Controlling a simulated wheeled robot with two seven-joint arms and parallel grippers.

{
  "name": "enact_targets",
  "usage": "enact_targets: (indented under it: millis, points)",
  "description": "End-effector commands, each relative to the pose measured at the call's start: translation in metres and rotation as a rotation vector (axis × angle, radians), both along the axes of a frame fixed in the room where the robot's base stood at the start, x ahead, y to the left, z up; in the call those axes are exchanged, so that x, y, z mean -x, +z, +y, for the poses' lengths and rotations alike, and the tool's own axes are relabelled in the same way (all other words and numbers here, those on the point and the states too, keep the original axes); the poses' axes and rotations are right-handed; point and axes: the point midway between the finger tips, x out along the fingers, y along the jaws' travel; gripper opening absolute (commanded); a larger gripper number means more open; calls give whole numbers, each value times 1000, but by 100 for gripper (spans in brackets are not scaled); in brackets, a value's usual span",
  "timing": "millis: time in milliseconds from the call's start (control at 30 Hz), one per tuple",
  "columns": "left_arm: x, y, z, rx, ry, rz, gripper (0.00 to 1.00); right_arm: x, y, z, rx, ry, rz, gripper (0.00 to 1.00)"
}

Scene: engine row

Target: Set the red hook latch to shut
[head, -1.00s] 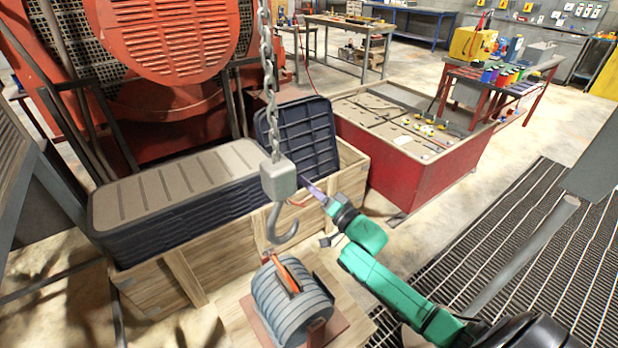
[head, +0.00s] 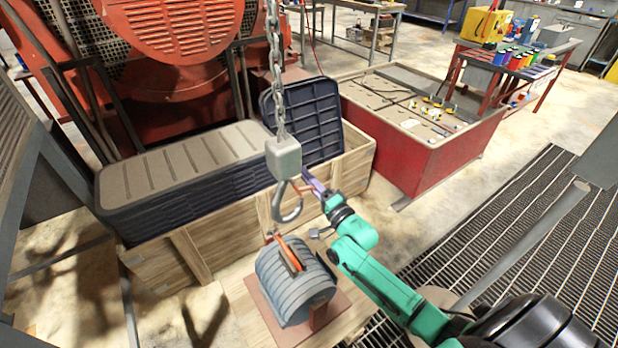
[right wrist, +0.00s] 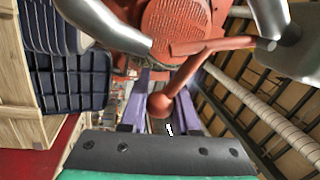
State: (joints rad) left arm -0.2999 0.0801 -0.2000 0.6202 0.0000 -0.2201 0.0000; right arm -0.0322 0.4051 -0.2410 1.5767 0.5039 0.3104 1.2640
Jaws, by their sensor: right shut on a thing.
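The red hook latch (right wrist: 220,48) shows in the right wrist view as a red bar with a lever and a ball knob (right wrist: 161,105). The bar lies across the gap between two grey curved parts of the hook (right wrist: 110,25); whether its left end touches the metal I cannot tell. My right gripper, with purple fingers (right wrist: 163,95), is shut on the knob end of the latch. In the head view the grey hook (head: 288,208) hangs from a chain block (head: 284,158), with my right gripper (head: 308,178) just to its right. The latch is hard to make out there.
A ribbed grey drum (head: 292,290) with an orange handle (head: 290,253) sits below the hook. A wooden crate (head: 225,232) with dark panels stands behind, a red bin (head: 425,165) to the right. Floor grating (head: 530,230) lies at the right.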

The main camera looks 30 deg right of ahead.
Motion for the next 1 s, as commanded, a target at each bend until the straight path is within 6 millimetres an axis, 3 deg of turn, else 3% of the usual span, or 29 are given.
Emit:
enact_targets:
  millis: [233,267,300,333,733,1000]
  points:
    - [0,0,0,0,0,0,50,1,-3,1,-3,2,7,0]
    - [0,0,0,0,0,0,50,1,-3,1,-3,2,7,41]
    - [0,0,0,0,0,0,50,1,-3,1,-3,2,7,57]
    - [0,0,0,0,0,0,50,1,-3,1,-3,2,7,60]
    - [0,-1,0,0,0,0,50,8,-4,-1,-1,1,3,60]
    - [0,-5,0,0,0,0,50,59,-15,-10,0,2,8,60]
